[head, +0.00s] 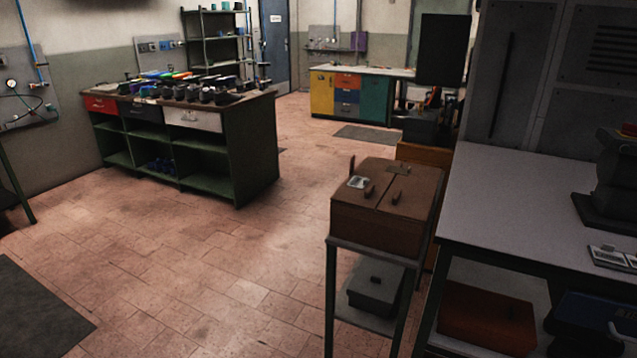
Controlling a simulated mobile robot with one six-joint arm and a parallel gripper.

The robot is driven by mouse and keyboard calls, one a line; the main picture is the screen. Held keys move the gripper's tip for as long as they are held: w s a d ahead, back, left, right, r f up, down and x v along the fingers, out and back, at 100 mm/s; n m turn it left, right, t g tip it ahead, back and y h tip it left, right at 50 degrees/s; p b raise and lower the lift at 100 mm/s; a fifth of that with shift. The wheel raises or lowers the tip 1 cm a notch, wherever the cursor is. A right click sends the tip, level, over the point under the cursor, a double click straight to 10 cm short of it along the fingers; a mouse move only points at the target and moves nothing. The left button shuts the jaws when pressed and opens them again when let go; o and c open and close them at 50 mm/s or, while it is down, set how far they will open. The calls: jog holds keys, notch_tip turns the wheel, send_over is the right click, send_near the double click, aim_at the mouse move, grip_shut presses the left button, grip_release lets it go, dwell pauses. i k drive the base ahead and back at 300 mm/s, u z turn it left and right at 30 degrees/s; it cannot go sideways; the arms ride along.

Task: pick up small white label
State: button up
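A small whitish flat piece (357,182) with darker marks lies on the left part of the lid of a brown box (380,226). It looks like a label, but it is too small to read. The box stands on a narrow metal stand right of the middle of the view. Another pale flat piece with dark marks (612,257) lies on the grey-topped bench (520,200) at the right. My gripper is not in view, so I cannot see whether it holds anything.
A grey box (375,285) sits on the stand's lower shelf. A green workbench (250,155) covered with dark items stands at the left. A colourful cabinet (347,95) is at the back. The tiled floor (200,260) between bench and stand is clear.

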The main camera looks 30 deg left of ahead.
aim_at(357, 182)
jog(key=u, duration=0.95)
jog(key=k, duration=1)
jog(key=i, duration=0.9)
jog(key=u, duration=0.05)
